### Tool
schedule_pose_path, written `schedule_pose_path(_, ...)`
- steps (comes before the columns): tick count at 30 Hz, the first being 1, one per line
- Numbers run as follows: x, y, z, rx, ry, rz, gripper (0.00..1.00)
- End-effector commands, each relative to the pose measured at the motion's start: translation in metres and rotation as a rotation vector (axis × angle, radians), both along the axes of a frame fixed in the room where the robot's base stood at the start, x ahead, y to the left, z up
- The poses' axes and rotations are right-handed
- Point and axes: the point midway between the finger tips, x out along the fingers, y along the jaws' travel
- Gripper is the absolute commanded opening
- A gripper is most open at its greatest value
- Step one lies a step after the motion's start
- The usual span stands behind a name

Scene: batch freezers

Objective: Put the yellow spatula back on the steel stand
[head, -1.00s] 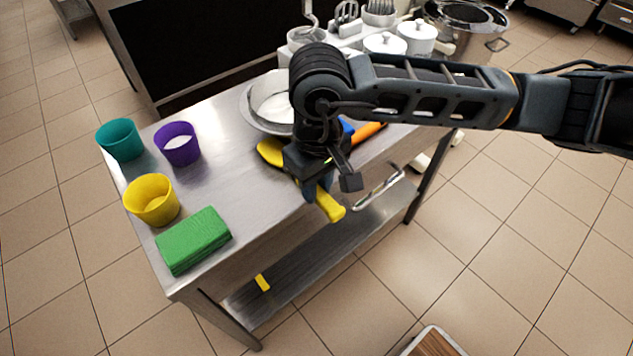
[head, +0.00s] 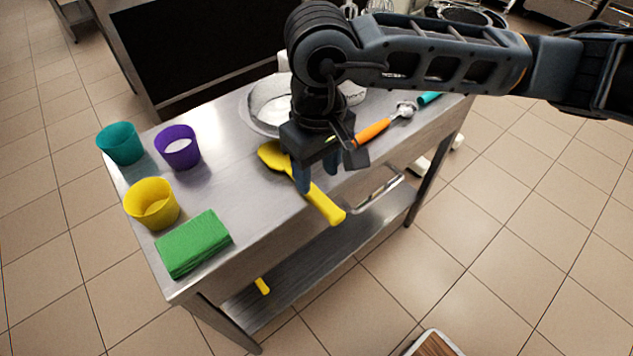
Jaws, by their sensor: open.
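The yellow spatula (head: 323,204) lies flat on the steel stand (head: 225,120), a table-like piece with a lower shelf. Its broad yellow head rests on the top and its handle reaches out past the front edge. My gripper (head: 317,181) is over the spatula's neck, pointing down, with its two fingers apart and empty between them as far as I can see. The fingers overlap the spatula in this view, so the exact gap is hard to tell. Part of the spatula near the neck is hidden by a finger.
An orange-handled scoop (head: 372,131) and a teal-handled tool (head: 429,98) lie to the right. Metal bowls (head: 262,108) stand behind the gripper. Teal (head: 121,143), purple (head: 178,147) and yellow (head: 152,203) cups and green cloths (head: 194,243) fill the left end. A small yellow piece (head: 262,286) shows low down.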

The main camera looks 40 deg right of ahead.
Motion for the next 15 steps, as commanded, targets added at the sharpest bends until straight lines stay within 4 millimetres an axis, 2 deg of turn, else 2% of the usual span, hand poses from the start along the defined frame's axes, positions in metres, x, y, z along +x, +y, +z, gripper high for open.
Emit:
schedule_pose_path(6,0.000,0.000,0.041,-0.003,-0.004,0.003,0.50)
schedule_pose_path(10,-0.001,0.000,0.059,-0.002,-0.003,0.001,0.50)
schedule_pose_path(15,-0.002,0.000,0.071,0.000,-0.001,0.001,0.50)
